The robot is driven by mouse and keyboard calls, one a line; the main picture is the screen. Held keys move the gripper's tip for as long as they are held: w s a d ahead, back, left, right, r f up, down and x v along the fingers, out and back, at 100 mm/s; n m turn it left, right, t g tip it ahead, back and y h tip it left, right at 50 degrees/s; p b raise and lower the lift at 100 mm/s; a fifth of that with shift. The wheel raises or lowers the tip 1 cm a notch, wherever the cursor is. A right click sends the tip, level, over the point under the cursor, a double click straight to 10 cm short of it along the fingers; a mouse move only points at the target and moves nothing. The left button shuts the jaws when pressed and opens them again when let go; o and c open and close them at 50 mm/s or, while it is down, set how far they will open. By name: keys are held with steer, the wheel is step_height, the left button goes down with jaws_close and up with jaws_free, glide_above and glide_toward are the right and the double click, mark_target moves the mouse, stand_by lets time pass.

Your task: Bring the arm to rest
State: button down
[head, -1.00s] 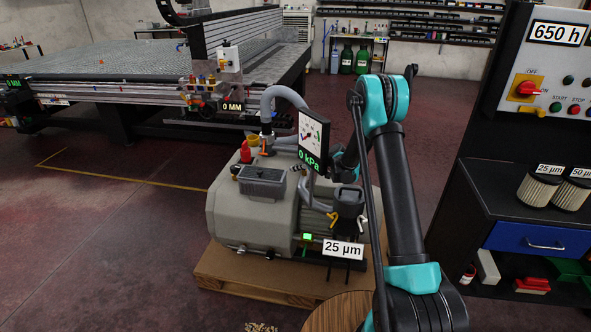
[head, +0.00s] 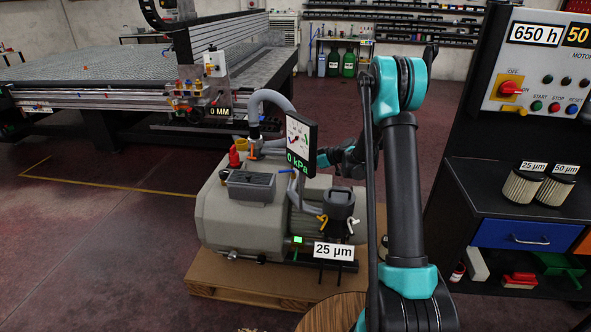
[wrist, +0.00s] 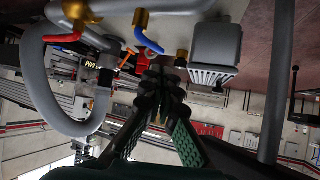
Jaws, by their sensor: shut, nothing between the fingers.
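My arm (head: 405,190) rises at the right of the pump in the head view, bent at a teal elbow. Its far end runs behind the pump's display, so my gripper is mostly hidden there. In the wrist view my gripper (wrist: 160,75) has its two dark fingers together at the tips, with nothing between them. Behind the fingers are a grey hose (wrist: 45,75), a red-handled valve (wrist: 62,38), a blue lever (wrist: 148,42) and a grey ribbed box (wrist: 215,48). I cannot tell how far the fingertips are from these.
The grey vacuum pump (head: 240,215) stands on a wooden pallet (head: 235,278), its display (head: 300,143) reading 0 kPa. A dark control cabinet (head: 530,130) with filters (head: 522,188) stands right. The grid table (head: 100,80) is behind left. Red floor (head: 90,240) lies clear at left.

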steer(key=s+d+r+m+h, duration=0.3)
steer(key=s+d+r+m, duration=0.15)
steer(key=s, duration=0.55)
steer(key=s+d+r+m+t+h, duration=0.1)
steer(key=s+d+r+m+h, duration=0.2)
steer(key=s+d, duration=0.45)
steer(key=s+d+r+m+h, duration=0.3)
steer(key=s+d+r, duration=0.1)
steer(key=s, duration=0.7)
steer(key=s+d+f+g, duration=0.1)
steer(key=s+f, duration=0.3)
steer(key=s, duration=0.4)
steer(key=s+d+f+m+g, duration=0.1)
steer(key=s+f, duration=0.2)
steer(key=s, duration=0.5)
steer(key=shift+s+d+f+g+h, duration=0.2)
steer(key=shift+d+f+g+h, duration=0.1)
steer(key=shift+f, duration=0.1)
